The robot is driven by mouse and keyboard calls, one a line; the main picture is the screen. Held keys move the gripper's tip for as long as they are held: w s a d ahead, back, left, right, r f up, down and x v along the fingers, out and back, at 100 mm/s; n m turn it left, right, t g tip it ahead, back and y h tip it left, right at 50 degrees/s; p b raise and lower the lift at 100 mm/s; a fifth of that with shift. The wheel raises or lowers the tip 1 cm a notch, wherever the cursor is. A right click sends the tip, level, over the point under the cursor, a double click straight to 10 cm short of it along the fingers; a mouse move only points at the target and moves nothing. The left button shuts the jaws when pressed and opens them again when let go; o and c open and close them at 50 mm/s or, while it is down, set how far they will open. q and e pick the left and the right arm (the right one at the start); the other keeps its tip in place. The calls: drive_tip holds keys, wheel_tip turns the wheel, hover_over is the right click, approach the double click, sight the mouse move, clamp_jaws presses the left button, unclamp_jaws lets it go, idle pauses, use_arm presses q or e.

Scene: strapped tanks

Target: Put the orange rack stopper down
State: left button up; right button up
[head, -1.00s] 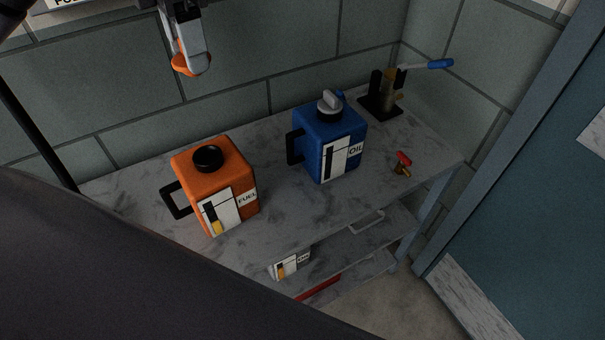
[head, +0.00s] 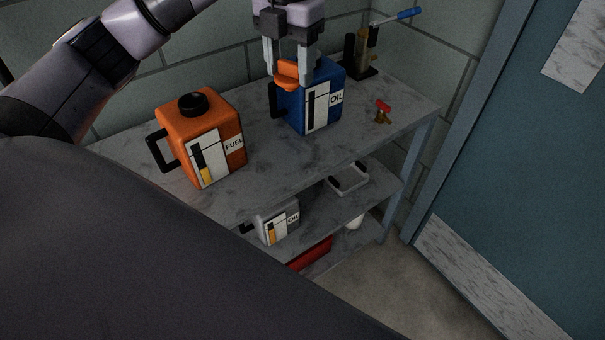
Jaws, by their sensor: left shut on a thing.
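The orange rack stopper (head: 287,74) is held between the fingers of my left gripper (head: 288,80). The gripper points down and is shut on it. In the picture it overlaps the upper left part of the blue OIL can (head: 322,104); I cannot tell whether they touch. The stopper appears above the marble-look top shelf (head: 275,163). My right gripper is not in view.
An orange FUEL can (head: 224,136) with a black cap stands left on the top shelf. A small red-handled brass valve (head: 382,112) and a black stand with a blue-handled lever (head: 362,58) are at the right. A grey OIL can (head: 277,222) and a tray (head: 349,178) are below.

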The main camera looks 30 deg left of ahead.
use_arm(q)
wheel_tip(320, 180, down, 20)
drive_tip(key=shift+f+b, duration=0.1)
drive_tip(key=shift+b, duration=0.6)
drive_tip(key=shift+f, duration=0.2)
drive_tip(key=o, duration=1)
drive_tip(key=shift+o, duration=0.2)
drive_tip(key=shift+r, duration=0.1)
drive_tip(key=shift+r, duration=0.1)
